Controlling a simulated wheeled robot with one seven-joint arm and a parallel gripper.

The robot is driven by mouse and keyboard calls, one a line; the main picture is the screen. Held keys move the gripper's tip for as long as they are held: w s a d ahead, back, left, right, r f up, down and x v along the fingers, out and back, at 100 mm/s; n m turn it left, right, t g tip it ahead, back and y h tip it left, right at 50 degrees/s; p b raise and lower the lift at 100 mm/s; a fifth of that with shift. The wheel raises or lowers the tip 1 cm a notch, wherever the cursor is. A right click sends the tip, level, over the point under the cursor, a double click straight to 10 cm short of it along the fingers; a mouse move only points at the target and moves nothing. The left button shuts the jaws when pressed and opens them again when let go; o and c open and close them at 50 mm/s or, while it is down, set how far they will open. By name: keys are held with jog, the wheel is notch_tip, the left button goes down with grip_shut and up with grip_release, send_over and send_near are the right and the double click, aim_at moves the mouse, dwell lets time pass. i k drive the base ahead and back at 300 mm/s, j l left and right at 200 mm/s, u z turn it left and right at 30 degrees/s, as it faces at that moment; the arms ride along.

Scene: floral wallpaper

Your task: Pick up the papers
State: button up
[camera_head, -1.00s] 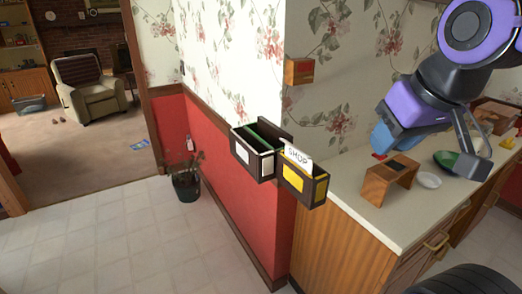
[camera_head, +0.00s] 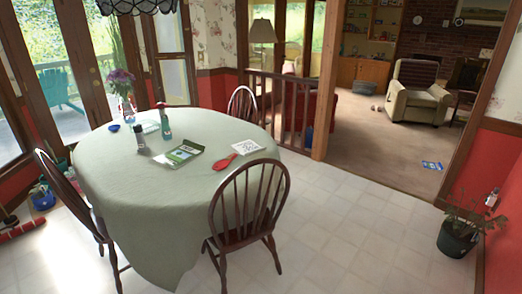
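A white sheet with dark print (camera_head: 248,146) lies flat near the right side of the round table (camera_head: 120,200), which has a pale green cloth. A green and white flat item (camera_head: 183,153), perhaps a booklet or tray, lies near the table's middle. A small pale flat item (camera_head: 150,126) lies farther back; I cannot tell if it is paper. A blue flat item like a leaflet (camera_head: 432,165) lies on the carpet in the doorway. My gripper is not in view.
A red object (camera_head: 224,162), a spray bottle (camera_head: 164,120), a dark bottle (camera_head: 140,138) and a flower vase (camera_head: 126,105) share the table. Wooden chairs (camera_head: 246,205) surround it. A potted plant (camera_head: 459,235) stands at right. The tiled floor (camera_head: 350,225) between is clear.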

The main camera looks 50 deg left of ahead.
aim_at(246, 148)
jog(key=u, duration=1.95)
jog(key=i+l+u, duration=0.15)
jog(key=i+l, duration=0.2)
jog(key=i+l+u, duration=0.1)
jog(key=i+l, duration=0.25)
jog(key=i+l+u, duration=0.15)
jog(key=i+l, duration=0.25)
jog(key=i+l+u, duration=0.15)
jog(key=i+l, duration=0.25)
jog(key=i+l+u, duration=0.1)
jog(key=i+l, duration=0.2)
jog(key=l, duration=0.25)
jog(key=i+l+u, duration=0.15)
jog(key=i+l, duration=0.15)
jog(key=l, duration=0.2)
jog(key=i+l+u, duration=0.15)
jog(key=i+l, duration=0.15)
jog(key=l, duration=0.25)
jog(key=i+l+u, duration=0.15)
jog(key=l, duration=0.4)
jog(key=i, duration=0.1)
